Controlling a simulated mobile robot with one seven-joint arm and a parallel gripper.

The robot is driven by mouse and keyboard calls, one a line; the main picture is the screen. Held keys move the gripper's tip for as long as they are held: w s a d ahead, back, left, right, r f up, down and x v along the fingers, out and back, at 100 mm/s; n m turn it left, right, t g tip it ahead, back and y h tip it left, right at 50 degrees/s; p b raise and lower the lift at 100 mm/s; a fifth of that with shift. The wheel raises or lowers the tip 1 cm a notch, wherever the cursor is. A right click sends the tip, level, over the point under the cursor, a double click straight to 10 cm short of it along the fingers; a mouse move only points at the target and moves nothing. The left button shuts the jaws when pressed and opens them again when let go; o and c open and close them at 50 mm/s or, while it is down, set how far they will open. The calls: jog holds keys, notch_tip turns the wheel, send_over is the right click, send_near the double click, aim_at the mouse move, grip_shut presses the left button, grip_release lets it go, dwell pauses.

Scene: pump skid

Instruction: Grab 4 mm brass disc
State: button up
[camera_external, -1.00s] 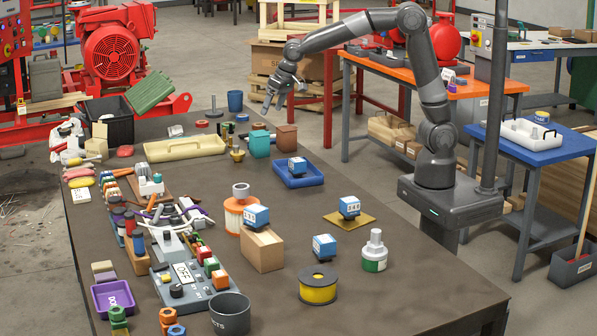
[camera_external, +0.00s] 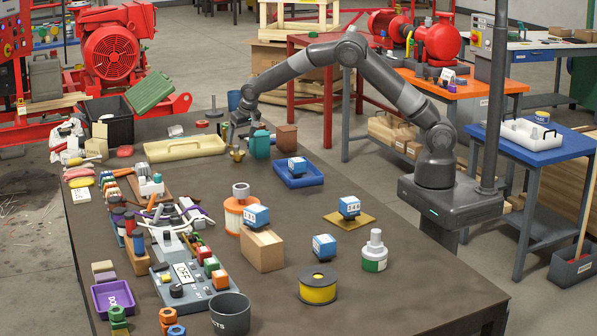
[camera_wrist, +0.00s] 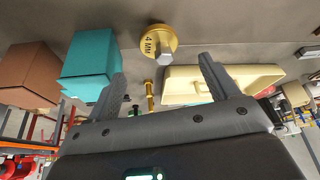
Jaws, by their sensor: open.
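The 4 mm brass disc (camera_wrist: 158,40) shows in the wrist view with "4 MM" on its face. A grey hexagonal stub stands out from it. My gripper (camera_wrist: 162,68) is open, with one finger on each side of the picture. The disc appears beyond the fingertips, between their lines, and nothing is held. I cannot make out the disc clearly there.
In the wrist view the teal box (camera_wrist: 90,66) and a brown box (camera_wrist: 30,75) are at left. A cream tray (camera_wrist: 240,78) is at right, and a brass fitting (camera_wrist: 150,92) shows between the fingers.

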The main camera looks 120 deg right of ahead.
aim_at(238, 146)
jog(key=x, duration=0.7)
jog(key=shift+d+f, duration=0.25)
jog(key=c, duration=1.1)
